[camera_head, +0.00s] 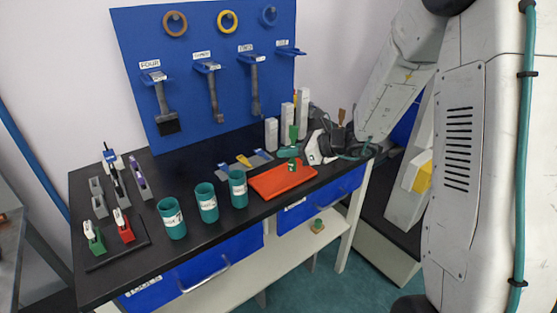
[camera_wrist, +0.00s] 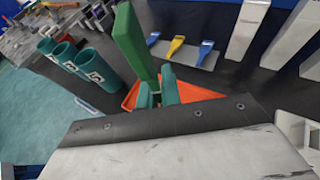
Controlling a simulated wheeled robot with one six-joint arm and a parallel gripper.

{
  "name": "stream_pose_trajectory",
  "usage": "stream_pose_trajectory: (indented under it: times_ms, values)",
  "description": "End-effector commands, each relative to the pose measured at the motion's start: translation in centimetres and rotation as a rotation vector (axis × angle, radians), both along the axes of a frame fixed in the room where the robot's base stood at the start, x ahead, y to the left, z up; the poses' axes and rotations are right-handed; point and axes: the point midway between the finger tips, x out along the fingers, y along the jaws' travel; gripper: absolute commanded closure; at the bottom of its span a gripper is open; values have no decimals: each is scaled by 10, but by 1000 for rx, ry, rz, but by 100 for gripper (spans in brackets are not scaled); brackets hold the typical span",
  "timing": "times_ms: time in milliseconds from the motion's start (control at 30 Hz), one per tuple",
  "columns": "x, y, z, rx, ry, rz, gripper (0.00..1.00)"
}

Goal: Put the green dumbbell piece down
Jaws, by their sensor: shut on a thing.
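The green dumbbell piece (camera_head: 293,132) stands upright in the head view, above the orange-red tray (camera_head: 270,188). My gripper (camera_head: 289,152) has teal fingertips closed around the middle of the piece. In the wrist view, the piece (camera_wrist: 130,40) rises from between the teal fingertips of my gripper (camera_wrist: 157,88), with its wide end toward the camera. The tray (camera_wrist: 195,90) lies behind the fingertips in that view. The fingers hide part of the piece, and I cannot tell whether its lower end touches the tray.
Three teal cups (camera_head: 207,203) stand left of the tray. A small holder with blue and yellow tools (camera_head: 243,161) lies behind it. Several white blocks (camera_head: 287,117) stand at the back right. Clamps (camera_head: 124,226) stand at the left. A blue tool board (camera_head: 215,75) rises behind.

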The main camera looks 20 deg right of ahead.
Motion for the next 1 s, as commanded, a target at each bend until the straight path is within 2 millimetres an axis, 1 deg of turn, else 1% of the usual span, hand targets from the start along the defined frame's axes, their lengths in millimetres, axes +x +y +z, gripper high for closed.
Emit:
stream_pose_trajectory:
  times_ms: [33,100,233,367,500,567,800,933,1000]
  values:
    - [8,8,-2,0,2,3,100]
    - [17,14,-2,0,1,2,100]
    - [25,19,-3,1,1,-1,100]
    - [26,20,-12,1,3,-1,100]
    - [26,19,-32,2,6,-2,100]
    - [26,19,-38,1,4,-2,100]
    - [26,18,-38,1,1,-3,100]
    - [26,18,-42,0,1,-3,100]
    - [26,18,-41,0,1,-3,78]
